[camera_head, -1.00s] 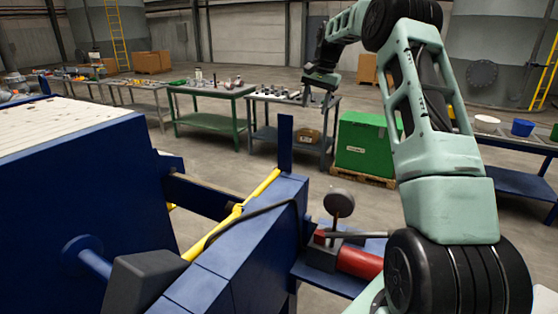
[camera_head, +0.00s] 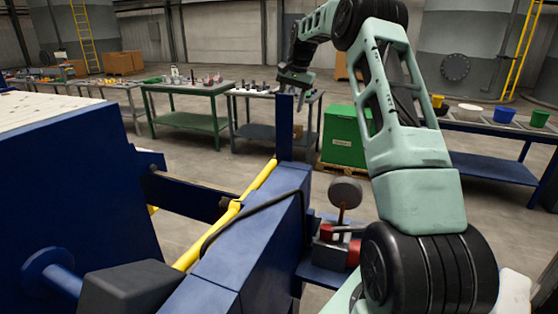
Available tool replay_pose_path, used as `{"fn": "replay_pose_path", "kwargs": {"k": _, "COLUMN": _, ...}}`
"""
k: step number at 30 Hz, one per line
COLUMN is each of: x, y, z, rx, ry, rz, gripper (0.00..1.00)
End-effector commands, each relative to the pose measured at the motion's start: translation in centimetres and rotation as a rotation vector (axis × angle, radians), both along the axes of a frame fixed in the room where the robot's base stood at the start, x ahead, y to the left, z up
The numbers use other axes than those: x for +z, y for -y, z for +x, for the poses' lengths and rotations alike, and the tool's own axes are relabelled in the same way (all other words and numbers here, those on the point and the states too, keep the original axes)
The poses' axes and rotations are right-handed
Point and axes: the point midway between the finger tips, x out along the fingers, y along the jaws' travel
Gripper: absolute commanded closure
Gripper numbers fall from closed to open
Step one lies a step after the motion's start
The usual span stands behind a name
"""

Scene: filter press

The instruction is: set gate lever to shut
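The blue press frame (camera_head: 262,238) fills the lower middle of the view. A yellow bar (camera_head: 232,212) runs slantwise along it, with a dark hose looped beside it. On the frame's right side are a round grey gauge (camera_head: 345,190), a red part (camera_head: 327,232) and a short pale handle (camera_head: 349,228), partly hidden by my arm. I cannot tell which part, if any, is the gate lever. My gripper (camera_head: 298,92) is raised past the press, near the top of an upright blue post (camera_head: 285,128) in the picture, and seems apart from it. Its fingers are small and dark.
Tables with small items stand behind, including a green table (camera_head: 190,120). A green crate (camera_head: 343,138) sits on a pallet beyond the press. A blue table (camera_head: 490,168) with tubs is at right. Open floor lies between the press and the tables.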

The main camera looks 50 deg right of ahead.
Motion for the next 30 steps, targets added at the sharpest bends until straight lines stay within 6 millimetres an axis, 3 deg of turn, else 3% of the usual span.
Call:
{"fn": "replay_pose_path", "kwargs": {"k": 3, "x": -1.8, "y": 0.0, "z": 0.0, "rx": 0.0, "ry": 0.0, "rz": 0.0, "gripper": 0.48}}
{"fn": "replay_pose_path", "kwargs": {"k": 11, "x": -3.2, "y": -0.1, "z": 0.2, "rx": 0.0, "ry": -0.002, "rz": 0.003, "gripper": 0.48}}
{"fn": "replay_pose_path", "kwargs": {"k": 30, "x": -15.5, "y": -1.2, "z": 2.5, "rx": 0.0, "ry": -0.003, "rz": 0.004, "gripper": 0.48}}
